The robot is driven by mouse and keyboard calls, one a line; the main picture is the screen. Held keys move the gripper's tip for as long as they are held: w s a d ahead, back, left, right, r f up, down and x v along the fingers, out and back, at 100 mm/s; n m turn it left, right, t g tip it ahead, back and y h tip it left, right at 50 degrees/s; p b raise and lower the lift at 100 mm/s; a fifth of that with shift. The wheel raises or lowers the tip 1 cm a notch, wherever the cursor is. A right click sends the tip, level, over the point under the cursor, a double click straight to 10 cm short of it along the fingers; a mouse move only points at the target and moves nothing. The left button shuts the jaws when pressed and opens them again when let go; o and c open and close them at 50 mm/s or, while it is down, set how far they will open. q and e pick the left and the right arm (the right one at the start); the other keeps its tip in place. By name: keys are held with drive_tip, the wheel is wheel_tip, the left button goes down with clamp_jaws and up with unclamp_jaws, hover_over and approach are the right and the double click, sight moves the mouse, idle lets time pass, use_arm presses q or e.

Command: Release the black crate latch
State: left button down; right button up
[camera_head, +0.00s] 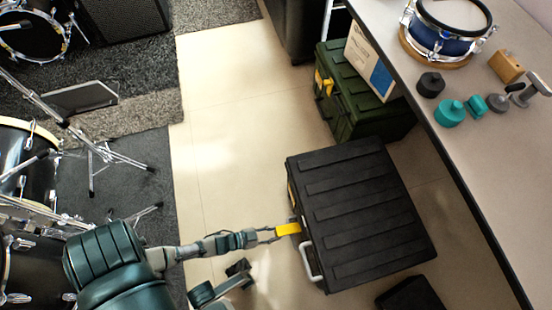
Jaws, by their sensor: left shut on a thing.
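The black crate (362,215) stands on the floor at centre right, its ribbed lid closed. A yellow latch (289,229) shows at its left side, above a pale handle (312,262). My left gripper (276,232) reaches in from the left and is shut on the yellow latch. The fingertips partly cover the latch's near end, and the catch behind it is too small to make out.
A green crate (362,105) with a yellow latch stands behind the black one. A table (490,190) with a drum (440,35) and small teal and black items runs along the right. Drum hardware (105,155) fills the left. Pale floor (225,140) lies open between.

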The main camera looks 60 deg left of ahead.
use_arm(q)
drive_tip(key=c, duration=0.8)
unclamp_jaws()
drive_tip(key=shift+a+f, duration=0.1)
drive_tip(key=shift+c, duration=0.2)
drive_tip(key=v, duration=1.2)
drive_tip(key=shift+w, duration=0.1)
